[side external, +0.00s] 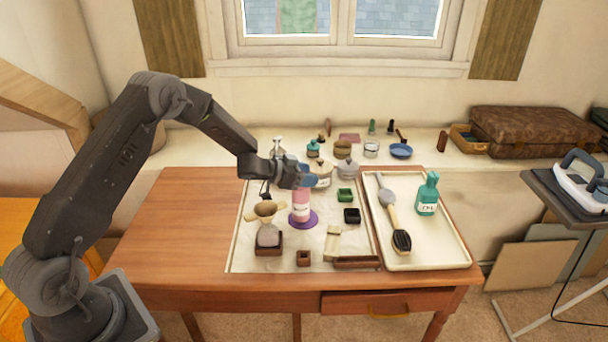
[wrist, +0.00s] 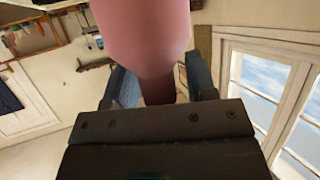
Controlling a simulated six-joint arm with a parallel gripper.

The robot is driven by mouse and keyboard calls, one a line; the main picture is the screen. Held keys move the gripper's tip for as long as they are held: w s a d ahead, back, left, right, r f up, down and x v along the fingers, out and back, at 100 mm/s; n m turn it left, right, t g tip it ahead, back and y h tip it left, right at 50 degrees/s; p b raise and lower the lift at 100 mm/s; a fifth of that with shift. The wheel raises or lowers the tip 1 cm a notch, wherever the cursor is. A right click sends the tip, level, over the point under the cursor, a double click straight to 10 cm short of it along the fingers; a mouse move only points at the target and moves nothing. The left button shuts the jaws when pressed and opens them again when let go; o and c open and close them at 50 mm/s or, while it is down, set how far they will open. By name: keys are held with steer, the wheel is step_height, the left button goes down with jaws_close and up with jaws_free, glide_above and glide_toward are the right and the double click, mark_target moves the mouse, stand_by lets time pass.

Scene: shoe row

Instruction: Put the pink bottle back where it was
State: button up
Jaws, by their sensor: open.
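The pink bottle (side external: 300,207) stands upright on a round purple disc (side external: 312,221), on the pale mat in the middle of the table. My gripper (side external: 297,180) is at the top of the bottle in the side view. In the wrist view, the bottle (wrist: 145,30) fills the top middle and its narrower part runs down between the two fingers of my gripper (wrist: 160,85). The jaws are open, with a finger on each side of the bottle. The bottle's top is hidden by my gripper in the side view.
A cream tray (side external: 440,250) holds a teal bottle (side external: 427,195) and brushes. Several jars stand behind. The table's left side is clear.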

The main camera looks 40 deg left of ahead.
steer(key=shift+r, duration=0.25)
steer(key=v, duration=1.2)
steer(key=s+d+r+n+y, duration=0.2)
steer(key=s+r+y, duration=0.15)
steer(key=r, duration=0.35)
steer(key=s+d+r+n+y, duration=0.1)
steer(key=s+r+y, duration=0.1)
steer(key=r+y, duration=0.35)
steer(key=s+d+r+g+h, duration=0.1)
steer(key=s+d+g, duration=0.1)
steer(key=s, duration=0.6)
steer(key=s+d+r+n+g+h, duration=0.1)
steer(key=s+d+r+g, duration=0.1)
steer(key=s+d, duration=0.3)
steer(key=s+d+r+g+h, duration=0.1)
steer(key=s+d, duration=0.3)
steer(key=s, duration=0.6)
steer(key=shift+s+d+r+g+h, duration=0.3)
steer(key=shift+g+h, duration=0.2)
steer(key=shift+g, duration=0.4)
